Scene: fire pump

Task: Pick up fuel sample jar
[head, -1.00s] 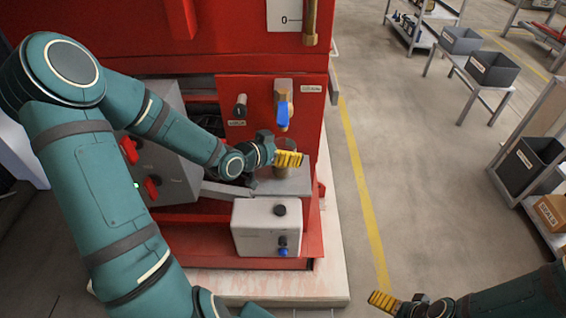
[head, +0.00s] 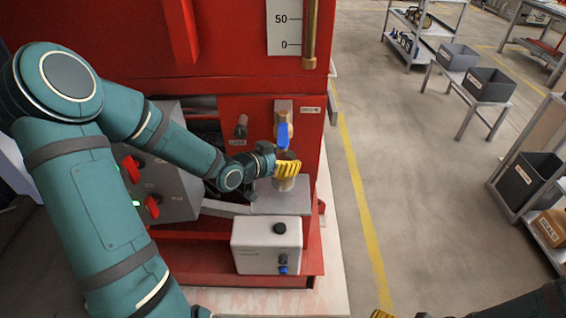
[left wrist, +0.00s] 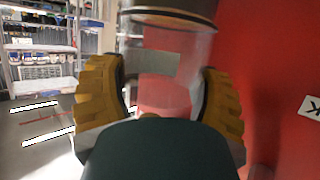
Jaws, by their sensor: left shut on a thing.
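The fuel sample jar is a clear glass cylinder; in the left wrist view the jar (left wrist: 165,75) stands between both yellow fingers, with a dark, brass-edged part above it. In the head view the jar (head: 284,184) shows just below the fingers, under the blue-handled valve (head: 283,135) and over the grey ledge (head: 262,202). My left gripper (head: 286,168) is shut on the jar. I cannot tell whether the jar's base touches the ledge. My right gripper (head: 382,314) barely shows at the bottom edge, its jaws cut off.
The red pump housing (head: 270,90) rises close behind the jar. A grey-white box (head: 266,245) with a black cap stands in front of the ledge. A grey panel with red switches (head: 165,185) is to the left. Open floor (head: 420,180) and shelving lie to the right.

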